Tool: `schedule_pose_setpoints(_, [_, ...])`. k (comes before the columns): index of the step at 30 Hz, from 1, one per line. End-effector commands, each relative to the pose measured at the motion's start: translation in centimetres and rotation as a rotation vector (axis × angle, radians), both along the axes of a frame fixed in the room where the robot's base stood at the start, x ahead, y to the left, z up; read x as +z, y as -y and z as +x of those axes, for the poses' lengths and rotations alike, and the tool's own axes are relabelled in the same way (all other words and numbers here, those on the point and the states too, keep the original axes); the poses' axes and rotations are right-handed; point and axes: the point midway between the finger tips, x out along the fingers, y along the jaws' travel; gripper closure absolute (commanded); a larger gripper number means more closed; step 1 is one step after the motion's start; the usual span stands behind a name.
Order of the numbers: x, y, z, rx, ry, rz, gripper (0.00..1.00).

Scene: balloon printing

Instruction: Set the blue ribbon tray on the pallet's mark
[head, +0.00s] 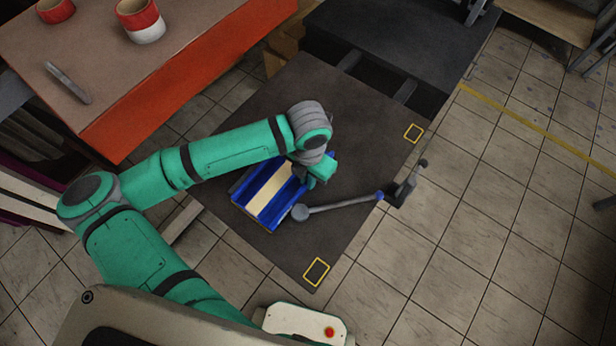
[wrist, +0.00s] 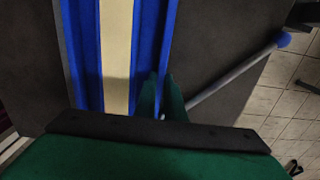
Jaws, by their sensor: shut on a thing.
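The blue ribbon tray (head: 250,190), with a pale cream band along its middle, is over the dark pallet (head: 345,110). It also fills the upper left of the wrist view (wrist: 87,50). My gripper (head: 309,180) is shut on the tray's right side wall; its green fingers (wrist: 163,95) show at that wall in the wrist view. I cannot tell whether the tray rests on the pallet or hangs just above it.
A grey rod (head: 345,205) with a blue tip lies close beside the tray's right side, reaching toward a dark bracket (head: 402,190) at the pallet's edge. An orange-edged table (head: 170,85) with red-and-white rolls (head: 140,20) stands at upper left. Tiled floor is open on the right.

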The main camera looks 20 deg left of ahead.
Motion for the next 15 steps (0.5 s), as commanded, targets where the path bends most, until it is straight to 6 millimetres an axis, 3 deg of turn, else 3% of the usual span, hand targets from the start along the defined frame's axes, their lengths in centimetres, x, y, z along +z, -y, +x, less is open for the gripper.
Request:
schedule_pose_setpoints(1, [-0.12,-0.02,0.02,0.000,0.000,0.001,1.00])
schedule_pose_setpoints(4, [-0.14,0.01,0.02,0.000,0.000,0.000,0.72])
schedule_pose_setpoints(15, [0.19,0.01,0.01,0.000,0.000,0.000,0.72])
